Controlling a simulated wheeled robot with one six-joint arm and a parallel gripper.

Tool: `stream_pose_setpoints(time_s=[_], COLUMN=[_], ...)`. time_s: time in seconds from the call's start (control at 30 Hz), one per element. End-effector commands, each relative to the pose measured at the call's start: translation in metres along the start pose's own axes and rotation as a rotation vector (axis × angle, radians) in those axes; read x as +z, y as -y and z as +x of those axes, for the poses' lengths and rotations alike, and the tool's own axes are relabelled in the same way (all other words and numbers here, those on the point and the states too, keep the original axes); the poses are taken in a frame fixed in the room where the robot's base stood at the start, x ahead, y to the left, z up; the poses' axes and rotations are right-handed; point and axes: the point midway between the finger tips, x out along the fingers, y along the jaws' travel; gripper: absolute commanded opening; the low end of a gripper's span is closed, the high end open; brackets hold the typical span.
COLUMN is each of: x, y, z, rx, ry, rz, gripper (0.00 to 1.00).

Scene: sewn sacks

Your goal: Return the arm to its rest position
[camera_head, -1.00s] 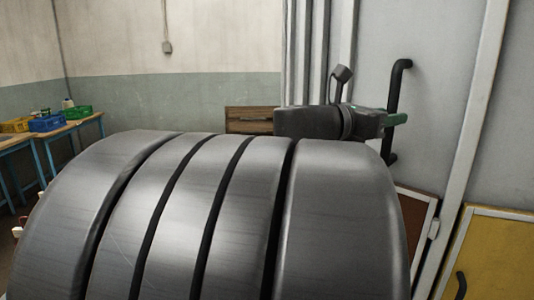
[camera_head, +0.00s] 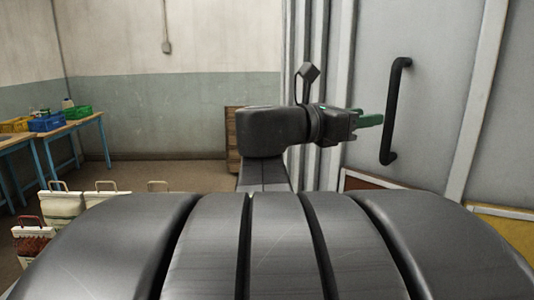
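My gripper (camera_head: 370,119) shows right of the picture's middle, at the end of my dark arm. Its green fingers point right, toward a black door handle (camera_head: 394,110), with a visible gap between them in the picture. I see the fingers nearly edge-on, so I cannot tell whether they are open or shut. Nothing shows in the gripper. My arm is raised and bent behind the large dark grey curved part of my body in the foreground, which hides the arm's lower end.
A grey door (camera_head: 430,60) stands on the right, close to the arm. Sewn sacks with handles, one cream (camera_head: 62,207) and one dark red (camera_head: 33,240), stand at lower left. A table (camera_head: 80,122) with a blue crate (camera_head: 46,123) and a green crate (camera_head: 77,112) is far left. Floor between is clear.

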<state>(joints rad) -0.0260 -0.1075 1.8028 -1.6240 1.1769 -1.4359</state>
Motion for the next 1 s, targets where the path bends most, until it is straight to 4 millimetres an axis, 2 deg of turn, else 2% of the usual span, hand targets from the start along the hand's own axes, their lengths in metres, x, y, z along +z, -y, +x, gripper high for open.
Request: stream_pose_setpoints(time_s=[0.4,1.0], x=[0.000,0.000], y=[-0.001,0.002], z=[-0.042,0.023], rx=[0.007,-0.006], ry=[0.000,0.000], rz=[-0.001,-0.002], gripper=[0.39,0.39])
